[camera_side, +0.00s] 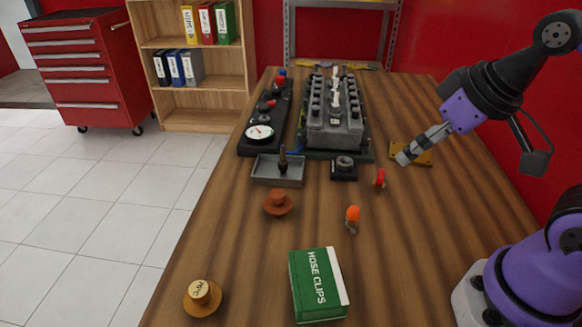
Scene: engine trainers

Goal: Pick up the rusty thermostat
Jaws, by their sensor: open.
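The rusty thermostat (278,203) appears to be the rust-brown, flanged round piece lying on the wooden table, left of the middle and just in front of the grey tray. A second thermostat-like piece (202,298), brass-coloured with a pale marked top, stands at the table's front left. My gripper (403,157) is open and empty. It is above the right side of the table, by the yellow plate, pointing down and left. It is well to the right of the rusty thermostat and apart from it. Nothing hides the rusty thermostat.
A grey tray (262,171) holds a dark upright part. The engine block (336,120) and black gauge panel (258,133) stand behind. A small dark block (344,168), red piece (380,178), orange-topped piece (353,214) and green HOSE CLIPS box (314,284) stand around the middle. A yellow plate (424,156) lies right.

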